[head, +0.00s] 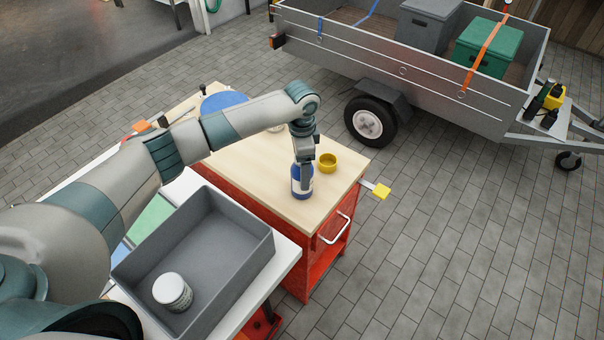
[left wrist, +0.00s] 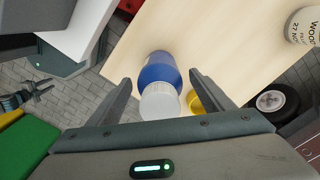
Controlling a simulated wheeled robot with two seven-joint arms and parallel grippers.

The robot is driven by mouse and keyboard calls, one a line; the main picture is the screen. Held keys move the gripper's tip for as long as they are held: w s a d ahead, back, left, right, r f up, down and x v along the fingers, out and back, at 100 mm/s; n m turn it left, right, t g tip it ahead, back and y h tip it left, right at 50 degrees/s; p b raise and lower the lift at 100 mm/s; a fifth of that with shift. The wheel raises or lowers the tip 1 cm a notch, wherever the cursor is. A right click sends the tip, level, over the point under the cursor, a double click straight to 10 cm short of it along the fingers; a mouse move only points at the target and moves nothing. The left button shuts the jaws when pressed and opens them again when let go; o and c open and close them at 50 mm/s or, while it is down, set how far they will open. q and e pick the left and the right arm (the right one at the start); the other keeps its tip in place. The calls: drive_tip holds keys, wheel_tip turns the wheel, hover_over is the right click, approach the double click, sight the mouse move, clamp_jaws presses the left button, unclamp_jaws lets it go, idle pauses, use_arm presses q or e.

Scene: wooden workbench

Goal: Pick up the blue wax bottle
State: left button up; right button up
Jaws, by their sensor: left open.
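The blue wax bottle (head: 297,188) stands upright near the front right corner of the wooden worktop (head: 257,165). In the left wrist view it shows as a blue body (left wrist: 157,68) with a white cap (left wrist: 160,101). My left gripper (head: 304,178) points down over the bottle and hides part of it in the head view. In the left wrist view my left gripper (left wrist: 160,80) is open, with one finger on each side of the bottle. Visible gaps separate the fingers from it.
A yellow cup (head: 328,162) stands close to the bottle, beside one finger in the wrist view (left wrist: 195,102). A labelled white tin (left wrist: 304,27) is farther off. A grey bin (head: 255,245) holding a white tin (head: 172,291) sits nearer me. A trailer (head: 400,60) stands behind.

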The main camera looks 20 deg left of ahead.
use_arm(q)
drive_tip(key=shift+f, duration=0.9)
drive_tip(key=shift+r, duration=0.1)
drive_tip(key=c, duration=1.4)
drive_tip(key=shift+w+r, duration=0.1)
drive_tip(key=shift+r, duration=0.05)
wheel_tip(320, 180, up, 4)
drive_tip(key=shift+f+b, duration=0.2)
drive_tip(key=shift+b, duration=0.7)
drive_tip(key=d+r+b, duration=0.1)
drive_tip(key=d+r, duration=0.1)
drive_tip(key=d, duration=0.2)
drive_tip(key=w+d+r+b, duration=0.1)
drive_tip(key=d+r, duration=0.1)
drive_tip(key=d, duration=0.1)
drive_tip(key=d+r+b, duration=0.1)
drive_tip(key=d+r, duration=0.2)
drive_tip(key=d, duration=0.1)
drive_tip(key=shift+w+d+b, duration=0.15)
drive_tip(key=shift+d+b, duration=0.2)
